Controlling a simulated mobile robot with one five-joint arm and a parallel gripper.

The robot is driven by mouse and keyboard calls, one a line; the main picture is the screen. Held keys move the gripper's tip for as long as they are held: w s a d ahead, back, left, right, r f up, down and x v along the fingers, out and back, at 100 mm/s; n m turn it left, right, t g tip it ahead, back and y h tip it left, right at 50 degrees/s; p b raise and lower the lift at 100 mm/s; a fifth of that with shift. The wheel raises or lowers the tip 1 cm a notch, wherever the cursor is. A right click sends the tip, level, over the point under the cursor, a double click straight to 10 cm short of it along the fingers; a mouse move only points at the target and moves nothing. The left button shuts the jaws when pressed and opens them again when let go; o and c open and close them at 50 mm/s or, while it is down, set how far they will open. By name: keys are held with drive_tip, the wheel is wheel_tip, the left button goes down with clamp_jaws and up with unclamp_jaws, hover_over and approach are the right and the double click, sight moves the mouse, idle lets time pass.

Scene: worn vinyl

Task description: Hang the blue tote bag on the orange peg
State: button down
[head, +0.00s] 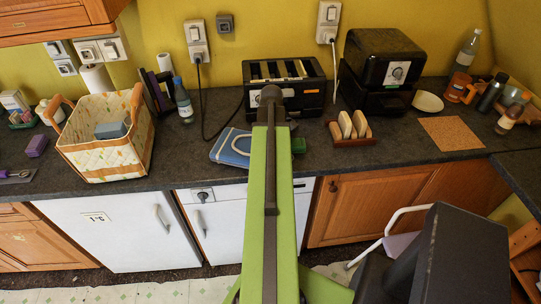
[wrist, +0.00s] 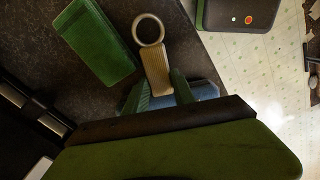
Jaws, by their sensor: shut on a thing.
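The blue tote bag (head: 228,152) lies at the counter's front edge in the head view, with a pale loop on it, partly behind my arm. In the wrist view the bag's blue body (wrist: 203,91) shows behind my fingers. A beige strap with a pale ring on its end runs up from between them. My gripper (wrist: 158,84) is shut on the bag at this strap; the exact grip is partly hidden. In the head view my arm hides the gripper. I cannot make out an orange peg in either view.
A green block (wrist: 95,40) lies close by on the counter. A toaster (head: 312,90) stands behind my arm, a toast rack (head: 350,140) to its right. A basket (head: 105,150) stands left, and an orange mug (head: 457,88) far right. The counter's front edge is near the bag.

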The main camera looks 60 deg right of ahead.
drive_tip(key=c, duration=1.1)
unclamp_jaws()
drive_tip(key=shift+o, duration=0.2)
wheel_tip(320, 180, up, 12)
drive_tip(key=p, duration=1.2)
drive_tip(key=shift+r, duration=0.1)
